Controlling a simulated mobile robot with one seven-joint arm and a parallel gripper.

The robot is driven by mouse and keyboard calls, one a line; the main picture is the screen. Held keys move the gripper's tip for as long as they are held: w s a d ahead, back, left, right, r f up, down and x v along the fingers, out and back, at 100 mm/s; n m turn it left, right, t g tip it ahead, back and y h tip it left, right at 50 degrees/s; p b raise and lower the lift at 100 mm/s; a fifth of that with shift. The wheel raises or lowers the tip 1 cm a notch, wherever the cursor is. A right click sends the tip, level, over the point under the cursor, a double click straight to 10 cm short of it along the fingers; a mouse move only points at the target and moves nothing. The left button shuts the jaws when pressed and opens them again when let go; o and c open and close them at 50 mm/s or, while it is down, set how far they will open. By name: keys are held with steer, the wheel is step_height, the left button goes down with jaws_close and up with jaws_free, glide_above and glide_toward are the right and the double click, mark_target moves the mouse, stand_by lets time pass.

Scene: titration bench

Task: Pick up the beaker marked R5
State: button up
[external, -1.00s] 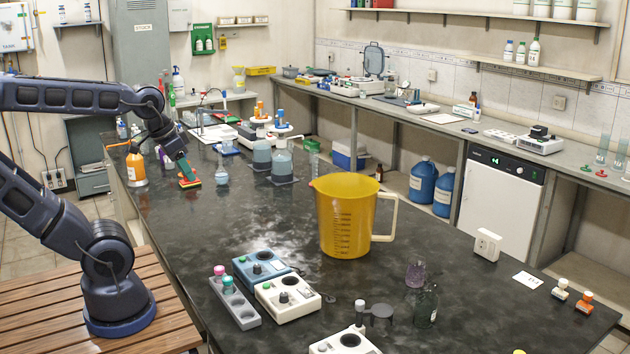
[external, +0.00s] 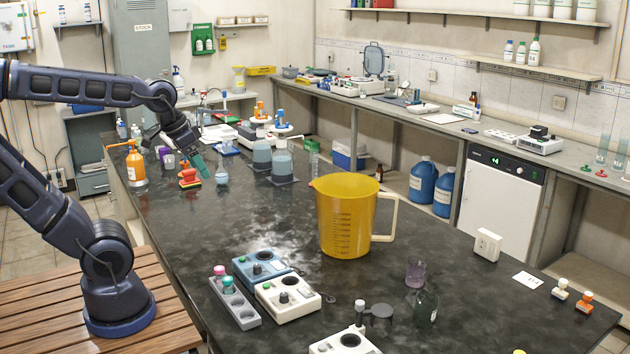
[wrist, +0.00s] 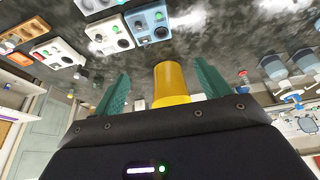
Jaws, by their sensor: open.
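My gripper (external: 199,164) is above the far left part of the dark bench, tilted down to the right, with teal fingers. In the wrist view, the fingers of my gripper (wrist: 161,70) are apart with nothing held between them. No mark R5 is readable on any vessel. A small purplish glass vessel (external: 415,274) stands on the near right part of the bench.
A big yellow jug (external: 345,220) stands mid-bench; it appears beyond the fingers in the wrist view (wrist: 170,80). A round flask (external: 222,175) and a red-orange stamp-like object (external: 189,178) are close to my gripper. An orange bottle (external: 136,165) stands left.

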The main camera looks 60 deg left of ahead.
steer(key=w+d+f+m, duration=0.1)
steer(key=w+d, duration=0.3)
steer(key=w, duration=0.6)
steer(key=w+d+f+m+h, duration=0.1)
steer(key=w+d, duration=0.3)
steer(key=w, duration=0.5)
steer(key=w+d+f, duration=0.1)
steer(key=w+d, duration=0.3)
steer(key=w, duration=0.6)
steer(key=w+d+f+m, duration=0.3)
steer(key=w+d+f, duration=1.5)
steer(key=shift+h, duration=0.4)
steer(key=shift+s+x, duration=0.25)
steer(key=shift+x, duration=2.55)
steer(key=shift+s+x, duration=0.2)
steer(key=shift+x, duration=2.6)
steer(key=shift+s+d+f, duration=0.1)
steer(key=shift+f, duration=0.1)
steer(key=c, duration=1.1)
steer(key=shift+r, duration=0.15)
steer(key=shift+c, duration=0.3)
step_height(320, 180, up, 20)
steer(key=shift+f, duration=0.25)
